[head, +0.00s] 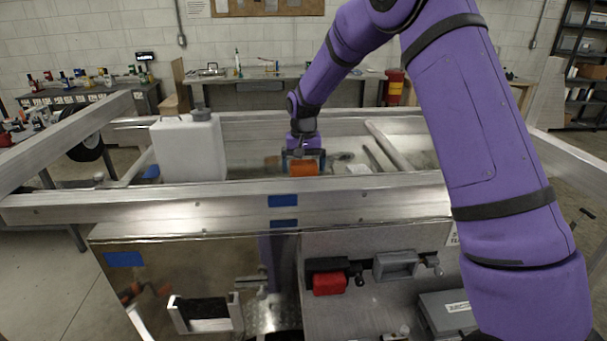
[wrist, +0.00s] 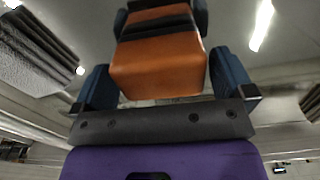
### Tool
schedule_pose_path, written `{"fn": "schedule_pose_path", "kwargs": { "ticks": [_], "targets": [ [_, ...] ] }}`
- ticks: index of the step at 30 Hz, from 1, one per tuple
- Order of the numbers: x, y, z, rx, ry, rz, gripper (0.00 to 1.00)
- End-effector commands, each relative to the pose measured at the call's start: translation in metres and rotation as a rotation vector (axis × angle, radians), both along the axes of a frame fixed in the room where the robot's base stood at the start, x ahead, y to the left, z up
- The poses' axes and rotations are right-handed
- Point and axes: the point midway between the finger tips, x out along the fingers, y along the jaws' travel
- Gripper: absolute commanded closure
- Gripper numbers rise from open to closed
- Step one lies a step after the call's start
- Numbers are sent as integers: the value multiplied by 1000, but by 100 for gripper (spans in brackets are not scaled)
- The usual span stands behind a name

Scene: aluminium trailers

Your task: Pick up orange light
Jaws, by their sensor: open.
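The orange light (head: 303,169) is a small orange block in the trailer bed, seen in the head view just behind the front rail. In the wrist view the orange light (wrist: 158,68) is large and close, with a dark band across it. My gripper (head: 303,162) is at the light, with its jaws open. In the wrist view my gripper's blue-padded fingers (wrist: 160,82) stand on the left and right of the light, with a visible gap on the right side. The light's far end and underside are partly hidden.
A white jug (head: 188,150) stands in the bed to the left. The aluminium front rail (head: 350,200) runs close before the light. A pale tube (head: 388,146) lies to the right. A red clamp-like item (head: 329,283) and a grey one (head: 396,265) are on the panel below.

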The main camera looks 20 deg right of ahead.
Motion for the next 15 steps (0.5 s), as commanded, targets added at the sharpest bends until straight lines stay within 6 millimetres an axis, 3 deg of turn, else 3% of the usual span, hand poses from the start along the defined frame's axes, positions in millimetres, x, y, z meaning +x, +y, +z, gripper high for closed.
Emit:
{"fn": "schedule_pose_path", "kwargs": {
  "ticks": [6, 12, 15],
  "targets": [
    [0, 0, -1, 0, 0, 0, 0],
    [0, 0, 0, 0, 0, 0, 42],
    [0, 0, 0, 0, -1, -1, 42]
  ]
}}
